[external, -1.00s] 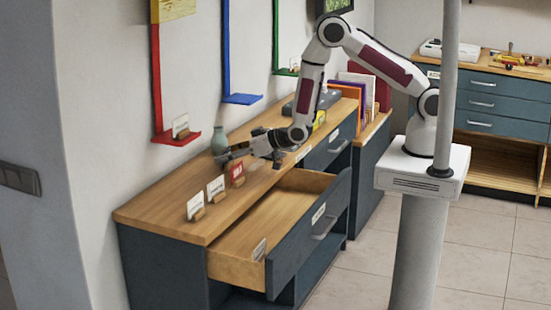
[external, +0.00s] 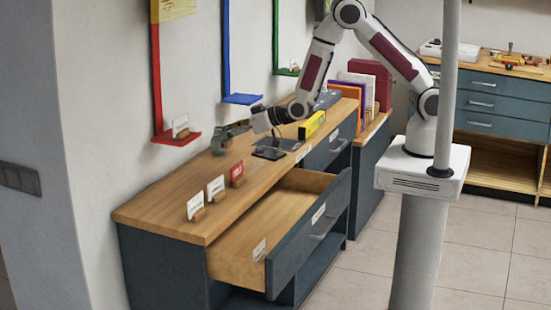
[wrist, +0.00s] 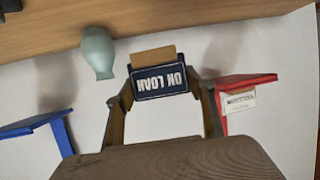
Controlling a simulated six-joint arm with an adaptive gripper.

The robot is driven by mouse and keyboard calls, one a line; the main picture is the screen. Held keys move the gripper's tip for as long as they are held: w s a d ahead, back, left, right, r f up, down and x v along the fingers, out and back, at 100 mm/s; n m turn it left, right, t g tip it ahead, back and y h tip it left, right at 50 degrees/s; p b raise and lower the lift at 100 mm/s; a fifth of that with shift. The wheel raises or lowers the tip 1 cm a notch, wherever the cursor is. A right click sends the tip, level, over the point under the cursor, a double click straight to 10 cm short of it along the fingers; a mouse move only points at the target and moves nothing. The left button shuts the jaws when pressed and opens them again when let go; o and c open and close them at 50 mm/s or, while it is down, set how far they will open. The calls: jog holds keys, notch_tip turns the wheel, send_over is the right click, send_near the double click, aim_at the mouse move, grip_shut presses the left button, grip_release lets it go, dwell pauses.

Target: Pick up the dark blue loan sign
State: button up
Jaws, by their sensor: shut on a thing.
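The dark blue loan sign (wrist: 172,80), lettered "ON LOAN" and upside down in the wrist view, sits between my fingers with its wooden foot (wrist: 152,55) attached. My gripper (wrist: 160,92) is shut on it, a finger at each side. In the external view my gripper (external: 228,138) is above the back of the wooden counter (external: 158,212), by the wall. I cannot make out the sign clearly there.
A grey-green vase (wrist: 98,52) stands close beside the sign. A red sign (external: 236,174) and white cards (external: 215,188) stand along the counter. A drawer (external: 265,225) is open in front. Red (wrist: 245,80) and blue (wrist: 35,124) wall ledges are near.

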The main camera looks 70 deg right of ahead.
jog(key=shift+r, duration=1.15)
